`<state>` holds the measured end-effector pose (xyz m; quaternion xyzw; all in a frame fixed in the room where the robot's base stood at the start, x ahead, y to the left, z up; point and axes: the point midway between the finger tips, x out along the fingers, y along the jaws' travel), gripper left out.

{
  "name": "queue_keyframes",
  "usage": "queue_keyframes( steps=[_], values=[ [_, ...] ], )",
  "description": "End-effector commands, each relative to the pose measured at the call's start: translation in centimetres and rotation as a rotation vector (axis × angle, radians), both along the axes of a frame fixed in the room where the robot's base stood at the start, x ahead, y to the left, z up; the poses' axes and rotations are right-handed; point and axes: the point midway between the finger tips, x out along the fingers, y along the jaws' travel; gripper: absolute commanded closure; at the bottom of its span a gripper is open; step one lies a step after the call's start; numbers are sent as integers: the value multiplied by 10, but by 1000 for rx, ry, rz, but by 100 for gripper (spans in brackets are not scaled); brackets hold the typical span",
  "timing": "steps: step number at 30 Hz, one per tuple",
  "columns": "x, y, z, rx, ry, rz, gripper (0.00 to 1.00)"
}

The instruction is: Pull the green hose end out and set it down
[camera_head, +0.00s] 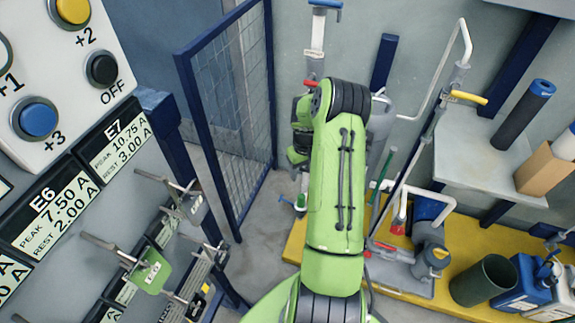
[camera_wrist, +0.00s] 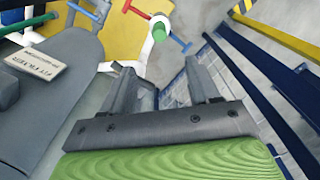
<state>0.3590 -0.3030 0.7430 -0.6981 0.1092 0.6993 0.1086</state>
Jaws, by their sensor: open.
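A short green hose end (camera_wrist: 177,34) shows in the wrist view, at a white pipe fitting with a blue lever. It looks beyond my fingertips and apart from them. In the head view, a small green and white piece (camera_head: 300,203) left of my arm may be the same end; I cannot tell. My gripper (camera_wrist: 160,75) is open, its two dark fingers spread with nothing between them. In the head view my arm hides the gripper.
A grey tank (camera_wrist: 65,65) with a label fills the left of the wrist view. A blue mesh fence (camera_head: 232,100) stands left of my arm. Pipes and a dark green bucket (camera_head: 484,281) stand on the yellow platform (camera_head: 400,297). A control panel (camera_head: 60,110) is at left.

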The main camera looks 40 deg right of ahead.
Motion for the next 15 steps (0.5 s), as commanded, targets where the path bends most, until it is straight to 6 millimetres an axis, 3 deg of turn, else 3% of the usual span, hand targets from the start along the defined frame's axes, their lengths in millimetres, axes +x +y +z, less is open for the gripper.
queue_keyframes(
  steps=[15],
  values=[
    [0, 2, -116, 4, 1, 1, 39]
  ],
)
